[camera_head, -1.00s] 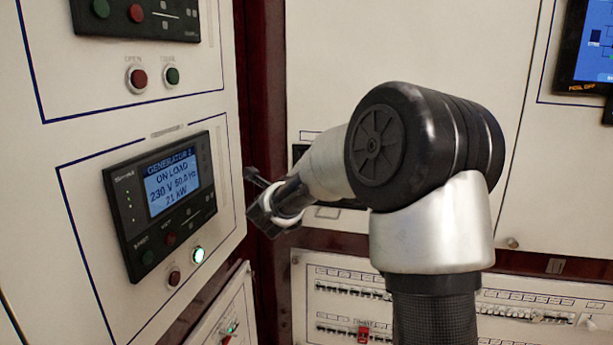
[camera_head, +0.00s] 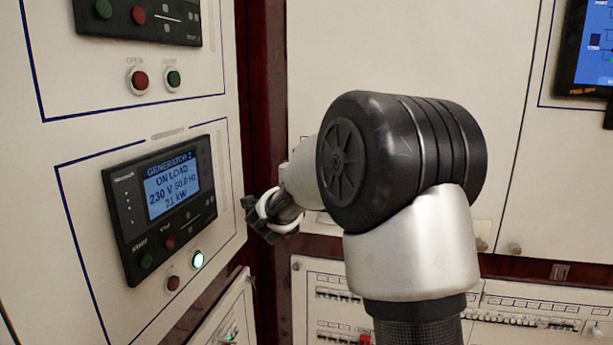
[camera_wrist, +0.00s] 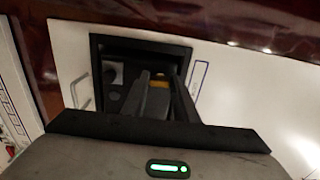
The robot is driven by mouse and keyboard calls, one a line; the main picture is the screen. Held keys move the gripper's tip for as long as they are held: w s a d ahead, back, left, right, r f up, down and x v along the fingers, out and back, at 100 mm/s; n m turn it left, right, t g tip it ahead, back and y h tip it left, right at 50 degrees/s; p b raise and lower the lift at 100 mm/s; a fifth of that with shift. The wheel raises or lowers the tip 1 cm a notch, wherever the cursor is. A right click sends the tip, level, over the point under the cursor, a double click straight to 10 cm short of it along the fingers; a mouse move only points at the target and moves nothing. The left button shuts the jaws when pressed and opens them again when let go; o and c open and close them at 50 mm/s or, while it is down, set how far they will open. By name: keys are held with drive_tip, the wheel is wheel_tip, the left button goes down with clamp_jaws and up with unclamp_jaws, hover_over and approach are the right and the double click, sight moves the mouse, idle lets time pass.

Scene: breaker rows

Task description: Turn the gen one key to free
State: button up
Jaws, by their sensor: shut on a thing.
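My gripper (camera_wrist: 159,98) reaches into a black recessed box in the wrist view. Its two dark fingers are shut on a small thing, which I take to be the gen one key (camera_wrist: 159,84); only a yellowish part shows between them. The key's label and the position it points to cannot be read. In the head view my gripper (camera_head: 268,216) is small, left of my arm, and the key is hidden there.
The Generator 2 panel (camera_head: 128,210) reads ON LOAD. Breaker rows (camera_head: 520,318) run low right.

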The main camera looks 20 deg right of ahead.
idle(0.4)
drive_tip(key=o, duration=1.1)
drive_tip(key=shift+c, duration=0.2)
drive_tip(key=shift+s, duration=0.1)
drive_tip(key=v, duration=1.7)
drive_tip(key=shift+p, duration=0.45)
drive_tip(key=shift+s+a, duration=0.1)
drive_tip(key=shift+a, duration=0.05)
